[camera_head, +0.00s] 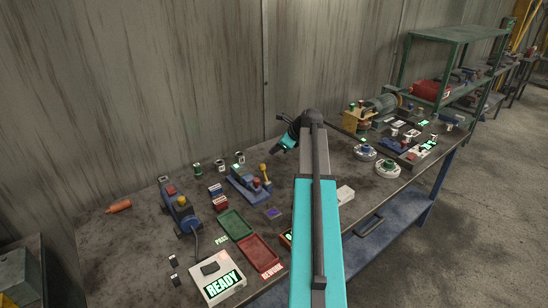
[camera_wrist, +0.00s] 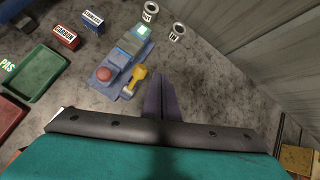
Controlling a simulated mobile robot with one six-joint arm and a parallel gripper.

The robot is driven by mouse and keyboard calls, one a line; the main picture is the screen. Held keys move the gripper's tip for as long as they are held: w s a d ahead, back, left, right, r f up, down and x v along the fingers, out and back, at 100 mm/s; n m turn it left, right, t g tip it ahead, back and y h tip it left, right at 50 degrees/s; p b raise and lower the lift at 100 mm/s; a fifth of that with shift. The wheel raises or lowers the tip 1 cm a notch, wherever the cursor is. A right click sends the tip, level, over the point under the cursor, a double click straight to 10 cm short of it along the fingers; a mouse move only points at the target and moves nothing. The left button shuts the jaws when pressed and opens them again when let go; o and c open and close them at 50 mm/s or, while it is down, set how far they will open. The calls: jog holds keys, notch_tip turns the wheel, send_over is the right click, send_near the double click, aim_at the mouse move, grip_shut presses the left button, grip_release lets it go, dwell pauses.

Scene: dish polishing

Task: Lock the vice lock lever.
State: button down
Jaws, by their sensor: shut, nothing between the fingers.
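The blue vice (camera_head: 243,189) stands on the workbench, and it also shows in the wrist view (camera_wrist: 117,72). It has a red knob and a small green-lit part. Its yellow lever (camera_head: 264,172) rises from one end; in the wrist view the yellow lever (camera_wrist: 134,84) leans up and to the right. My gripper (camera_wrist: 161,82) is shut and empty, with its fingers just right of the lever in the wrist view and a visible gap between. In the head view my gripper (camera_head: 278,149) is above the bench, up and right of the vice. I cannot tell whether the lever is locked.
Red and blue labelled blocks (camera_wrist: 66,38) and small cans (camera_wrist: 151,11) stand near the vice. A green tray (camera_head: 235,224), a red tray (camera_head: 259,254) and a box reading READY (camera_head: 219,279) lie in front. The wall (camera_head: 190,80) rises behind the bench.

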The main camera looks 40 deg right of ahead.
notch_tip(320, 180, up, 6)
jog(key=w+b, duration=0.2)
jog(key=shift+w+d+r, duration=0.15)
jog(key=shift+d+r, duration=0.05)
jog(key=shift+d, duration=0.25)
dwell(0.4)
